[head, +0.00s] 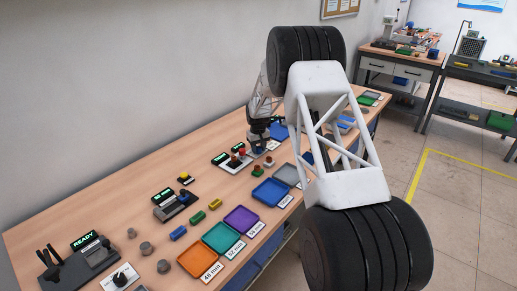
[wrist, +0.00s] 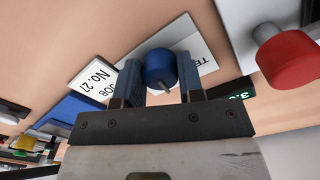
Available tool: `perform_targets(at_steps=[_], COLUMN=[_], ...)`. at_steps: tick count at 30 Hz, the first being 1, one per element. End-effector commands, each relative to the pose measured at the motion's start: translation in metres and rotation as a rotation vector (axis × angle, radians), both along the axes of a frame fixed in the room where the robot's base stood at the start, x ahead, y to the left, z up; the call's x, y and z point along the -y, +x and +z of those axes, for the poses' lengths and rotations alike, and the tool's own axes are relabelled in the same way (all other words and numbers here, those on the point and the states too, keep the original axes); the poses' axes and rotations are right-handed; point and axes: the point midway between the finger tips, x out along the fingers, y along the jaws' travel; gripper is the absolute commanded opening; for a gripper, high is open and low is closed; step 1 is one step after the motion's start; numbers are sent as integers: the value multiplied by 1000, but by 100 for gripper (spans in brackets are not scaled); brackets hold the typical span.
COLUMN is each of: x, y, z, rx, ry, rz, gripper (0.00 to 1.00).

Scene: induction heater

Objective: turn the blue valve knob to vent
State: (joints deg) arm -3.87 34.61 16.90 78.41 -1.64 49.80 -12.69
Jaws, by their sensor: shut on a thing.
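The blue valve knob (wrist: 160,68) sits between the two fingers of my gripper (wrist: 160,80) in the wrist view. The fingers are shut on it, one on each side. A pale pointer mark shows on the knob's near edge. The knob stands over a white label plate (wrist: 189,42) whose lettering is mostly covered. In the head view my gripper (head: 258,138) is down at the bench's back half, and the knob cannot be made out there.
A red knob (wrist: 290,60) stands close at the right in the wrist view. Orange (head: 199,260), teal (head: 222,237) and purple (head: 240,220) trays line the bench's front.

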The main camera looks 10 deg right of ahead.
Motion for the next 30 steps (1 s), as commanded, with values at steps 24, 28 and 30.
perform_targets(at_steps=[24, 28, 30], x=[-2, -2, -2], y=[1, 0, 0], z=[0, 0, 0], rx=[1, 0, 0], ry=[0, 0, 0], rz=[-605, -629, -635], gripper=[12, 12, 12])
